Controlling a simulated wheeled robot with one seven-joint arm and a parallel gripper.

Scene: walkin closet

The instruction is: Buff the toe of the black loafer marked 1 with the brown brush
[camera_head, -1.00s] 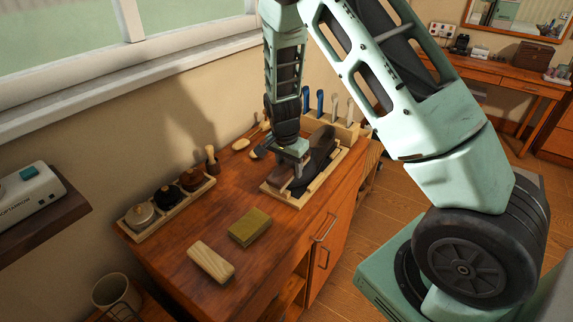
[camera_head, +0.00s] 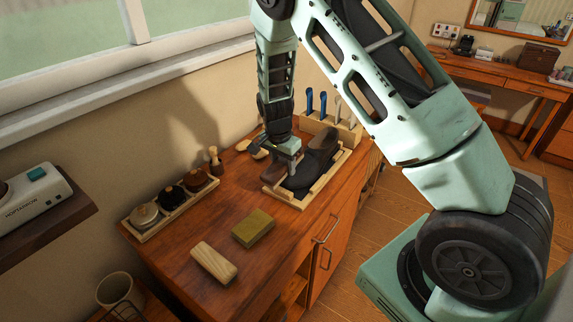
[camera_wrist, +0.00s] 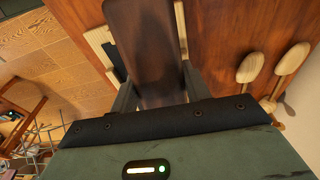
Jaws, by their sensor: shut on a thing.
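My gripper (camera_head: 289,150) is shut on the brown brush (camera_head: 274,167), at the wall side of the black loafer (camera_head: 318,155). In the wrist view the brush (camera_wrist: 148,50) is a long, dark brown wooden block between my fingers (camera_wrist: 160,95). The loafer lies in a pale wooden tray (camera_head: 297,201) with its dark toe (camera_head: 299,184) toward the front left. The brush overlaps the toe's far side in the head view; I cannot tell whether it touches. No number mark is legible.
A yellowish block (camera_head: 253,228) and a pale wooden block (camera_head: 214,262) lie on the bench front. A rack of round tins (camera_head: 171,196) stands at the left. Blue-handled tools (camera_head: 309,102) stand behind the loafer. Two wooden-handled pieces (camera_wrist: 250,67) lie near the wall.

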